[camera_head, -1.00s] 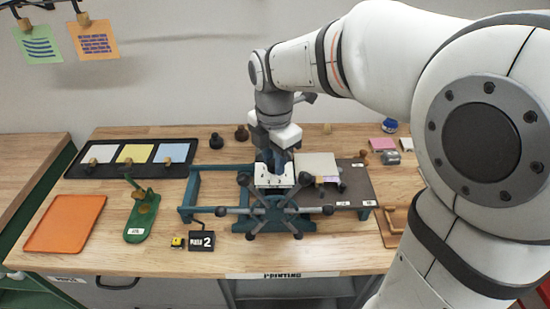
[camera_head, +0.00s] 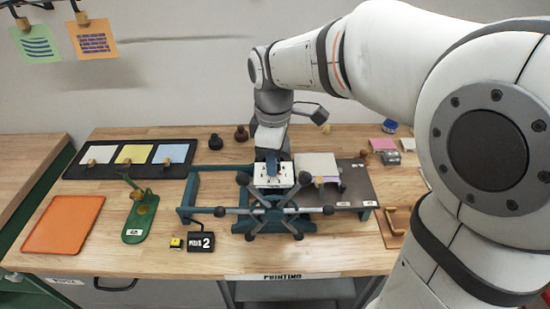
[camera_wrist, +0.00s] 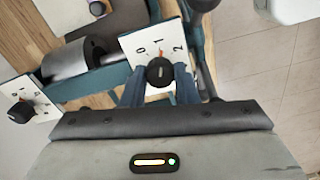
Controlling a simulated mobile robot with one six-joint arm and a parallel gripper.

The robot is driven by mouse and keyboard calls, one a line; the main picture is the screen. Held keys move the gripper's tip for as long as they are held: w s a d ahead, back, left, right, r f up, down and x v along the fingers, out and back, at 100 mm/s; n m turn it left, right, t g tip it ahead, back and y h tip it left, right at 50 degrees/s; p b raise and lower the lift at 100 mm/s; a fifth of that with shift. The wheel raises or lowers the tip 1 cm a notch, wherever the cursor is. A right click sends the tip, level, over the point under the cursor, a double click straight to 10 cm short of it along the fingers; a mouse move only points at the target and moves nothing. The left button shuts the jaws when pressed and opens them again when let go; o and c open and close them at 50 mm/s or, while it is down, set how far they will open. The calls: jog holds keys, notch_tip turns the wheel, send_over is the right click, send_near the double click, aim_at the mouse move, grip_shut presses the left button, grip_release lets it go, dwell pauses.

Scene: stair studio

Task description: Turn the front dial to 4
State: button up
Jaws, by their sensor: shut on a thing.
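The press (camera_head: 272,215) with its star-shaped wheel stands on the wooden bench. A white dial panel (camera_head: 285,178) is on top of it, partly hidden by my gripper (camera_head: 270,172). In the wrist view, a black dial knob (camera_wrist: 159,72) sits on a white plate (camera_wrist: 150,42) marked 0, 1 and 2, with a red mark near the 1. The blue fingers of my gripper (camera_wrist: 160,88) are shut on this knob, one on each side. A second black knob (camera_wrist: 21,111) on another numbered white plate (camera_wrist: 42,107) shows at the left. I cannot tell its setting.
An orange tray (camera_head: 64,224), a green stand (camera_head: 135,233) and a black tray (camera_head: 72,172) with coloured sheets lie to the left. A grey slab (camera_head: 361,185) extends right of the press.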

jog(key=m, duration=1.1)
jog(key=shift+b, duration=0.3)
jog(key=m, duration=0.3)
jog(key=shift+m, duration=0.4)
jog(key=m, duration=0.3)
jog(key=shift+m, duration=0.3)
jog(key=m, duration=0.3)
jog(key=shift+m, duration=0.3)
jog(key=m, duration=0.6)
jog(key=shift+m, duration=0.3)
jog(key=o, duration=1)
jog(key=shift+b, duration=0.3)
